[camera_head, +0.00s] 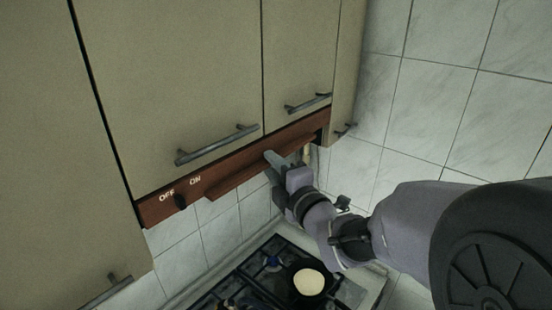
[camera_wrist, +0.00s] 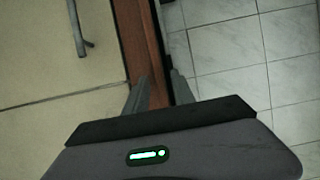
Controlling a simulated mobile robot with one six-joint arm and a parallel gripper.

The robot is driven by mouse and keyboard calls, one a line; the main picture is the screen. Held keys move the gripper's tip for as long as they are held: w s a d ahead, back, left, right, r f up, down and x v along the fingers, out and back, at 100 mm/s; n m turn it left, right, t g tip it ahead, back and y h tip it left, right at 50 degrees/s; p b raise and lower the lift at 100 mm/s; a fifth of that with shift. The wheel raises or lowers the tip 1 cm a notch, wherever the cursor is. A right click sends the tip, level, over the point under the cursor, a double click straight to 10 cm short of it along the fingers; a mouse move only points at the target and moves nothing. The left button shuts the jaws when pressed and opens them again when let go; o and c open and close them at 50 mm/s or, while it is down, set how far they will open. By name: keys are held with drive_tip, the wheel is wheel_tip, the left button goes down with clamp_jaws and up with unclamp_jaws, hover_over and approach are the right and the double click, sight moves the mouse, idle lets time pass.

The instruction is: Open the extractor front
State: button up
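The extractor front (camera_head: 240,168) is a long reddish-brown wooden strip with a protruding lip, below the beige wall cabinets in the head view. In the wrist view, the two grey fingers of my gripper (camera_wrist: 158,82) stand apart on either side of the brown strip (camera_wrist: 143,40). Whether they touch it is unclear. The lip's underside is hidden.
Cabinet doors with bar handles (camera_head: 217,145) are just above the strip. Below is a gas hob (camera_head: 235,290) with a pan (camera_head: 309,282) holding something pale and round. A tiled wall (camera_head: 440,100) is at the right.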

clamp_jaws()
idle(1.2)
